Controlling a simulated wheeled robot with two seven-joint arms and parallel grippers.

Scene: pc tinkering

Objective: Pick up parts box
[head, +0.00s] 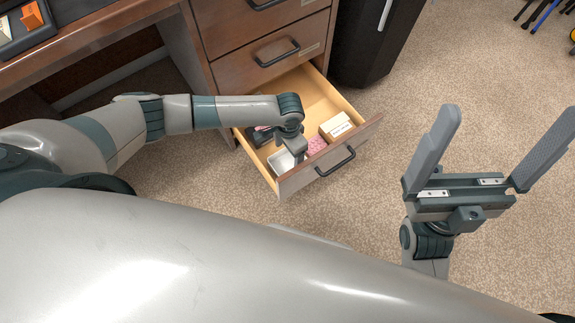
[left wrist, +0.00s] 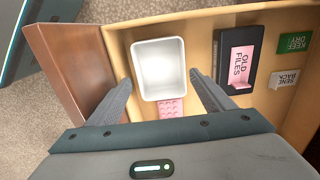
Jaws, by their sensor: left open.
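A white open-topped box (left wrist: 160,70), the likely parts box, lies in the open drawer. It appears empty in the left wrist view and partly shows in the head view (head: 281,161). My left gripper (head: 293,158) reaches down into the drawer. In the left wrist view, its open fingers (left wrist: 158,84) appear on either side of the white box; I cannot tell whether they touch it. My right gripper (head: 508,115) is wide open and empty, raised at the right, away from the drawer.
A black cabinet (head: 375,45) stands behind.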

